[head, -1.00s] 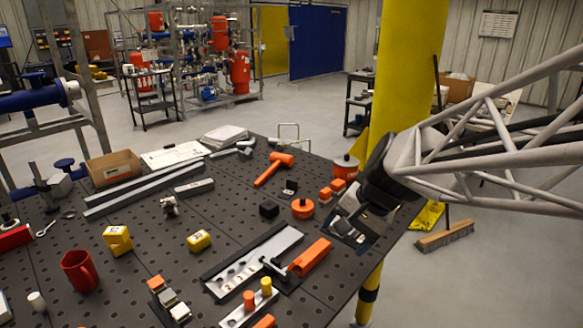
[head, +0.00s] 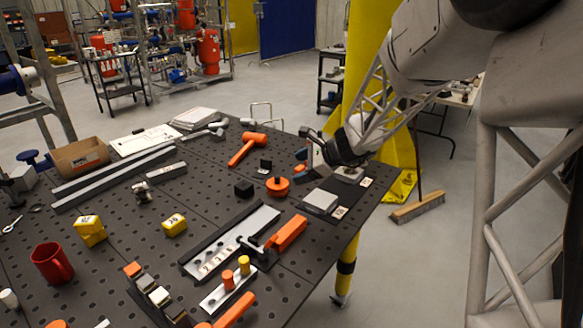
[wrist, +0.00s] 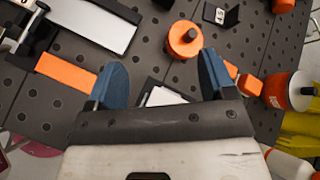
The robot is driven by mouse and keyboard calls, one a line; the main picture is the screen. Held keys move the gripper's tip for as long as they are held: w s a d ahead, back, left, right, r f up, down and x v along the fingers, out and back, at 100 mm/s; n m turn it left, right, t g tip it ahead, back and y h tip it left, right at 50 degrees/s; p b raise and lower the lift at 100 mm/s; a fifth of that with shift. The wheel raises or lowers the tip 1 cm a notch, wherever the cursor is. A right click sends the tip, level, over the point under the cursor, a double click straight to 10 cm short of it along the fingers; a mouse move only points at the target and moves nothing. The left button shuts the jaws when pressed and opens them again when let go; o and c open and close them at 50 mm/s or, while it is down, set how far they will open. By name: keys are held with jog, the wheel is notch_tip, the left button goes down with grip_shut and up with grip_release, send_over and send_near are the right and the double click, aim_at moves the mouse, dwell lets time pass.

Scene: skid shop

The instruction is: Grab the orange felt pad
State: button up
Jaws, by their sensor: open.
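I cannot tell for sure which orange piece is the felt pad. Two small orange blocks (wrist: 249,85) lie side by side just right of the right finger in the wrist view; in the head view my gripper mostly hides them. Another small orange piece (head: 132,269) sits at the end of a row of small blocks at the table's front. My gripper (head: 306,152) is open and empty above the table's right side. Its blue fingertips (wrist: 162,78) are spread, with a pale square plate (wrist: 163,97) partly visible between them, behind the gripper body.
A metal fixture with an orange handle (head: 287,234) lies in front. An orange mallet (head: 246,148) lies behind. A yellow post (head: 372,75) rises beside the table's right edge.

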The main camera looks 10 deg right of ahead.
aim_at(301, 168)
jog(key=w+d+f+m+t, duration=0.1)
jog(key=w+d+f+m, duration=0.1)
jog(key=w, duration=0.3)
jog(key=w+d+f+m+t, duration=0.1)
jog(key=w+d+f+m, duration=0.1)
jog(key=w+f+m, duration=0.1)
jog(key=w+d+f+m+t, duration=0.2)
jog(key=w+f+m, duration=0.1)
jog(key=w+f, duration=0.2)
jog(key=shift+w+d, duration=0.3)
jog(key=shift+w, duration=0.55)
jog(key=shift+x, duration=1.35)
jog(key=shift+x, duration=2.6)
jog(key=shift+w+d, duration=0.1)
jog(key=shift+d, duration=0.05)
jog(key=shift+c, duration=0.4)
jog(key=c, duration=0.9)
